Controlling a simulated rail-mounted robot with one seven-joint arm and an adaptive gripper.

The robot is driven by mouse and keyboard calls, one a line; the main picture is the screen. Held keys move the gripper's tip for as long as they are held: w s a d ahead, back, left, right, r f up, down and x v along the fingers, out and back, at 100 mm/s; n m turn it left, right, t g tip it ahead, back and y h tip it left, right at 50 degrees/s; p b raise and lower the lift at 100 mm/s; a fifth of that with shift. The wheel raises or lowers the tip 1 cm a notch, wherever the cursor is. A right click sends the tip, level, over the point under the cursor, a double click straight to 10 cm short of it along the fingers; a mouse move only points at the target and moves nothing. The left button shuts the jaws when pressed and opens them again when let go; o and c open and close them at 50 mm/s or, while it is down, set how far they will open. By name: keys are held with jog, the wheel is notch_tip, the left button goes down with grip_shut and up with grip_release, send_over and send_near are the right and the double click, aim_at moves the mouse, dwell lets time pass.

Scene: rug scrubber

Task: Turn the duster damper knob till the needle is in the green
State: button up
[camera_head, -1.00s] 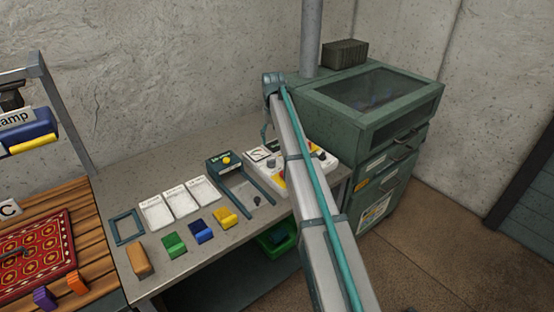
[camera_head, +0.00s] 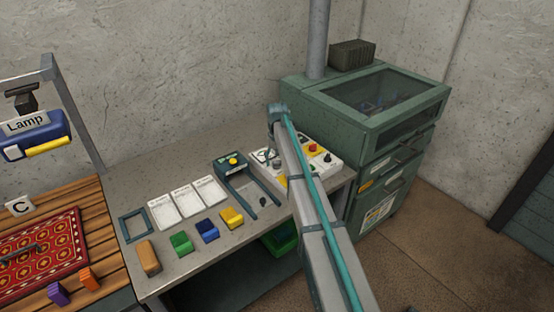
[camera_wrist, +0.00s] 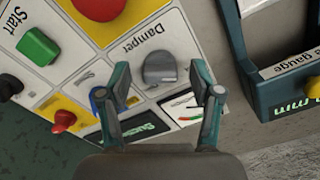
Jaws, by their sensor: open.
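The grey damper knob (camera_wrist: 160,68) sits on a white panel square below the word "Damper" in the wrist view. My gripper (camera_wrist: 160,93) is open, with one teal-grey finger on each side below the knob in the picture; the knob lies between and a little beyond the fingertips. Whether they touch the panel I cannot tell. A small gauge (camera_wrist: 182,104) with coloured marks shows beside the right finger, partly hidden; its needle reading is too small to tell.
A dark teal gauge holder (camera_wrist: 290,90) is at the right. The green duster cabinet (camera_head: 385,125) stands right of the bench.

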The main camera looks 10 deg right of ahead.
jog(key=shift+f, duration=0.1)
jog(key=c, duration=1.1)
jog(key=shift+c, duration=0.2)
jog(key=shift+m, duration=0.3)
jog(key=m+b, duration=0.1)
jog(key=m, duration=0.2)
jog(key=shift+a+f+b, duration=0.1)
jog(key=shift+b, duration=0.25)
jog(key=m+b, duration=0.1)
jog(key=m, duration=0.4)
jog(key=shift+w+a, duration=0.1)
jog(key=o, duration=1.1)
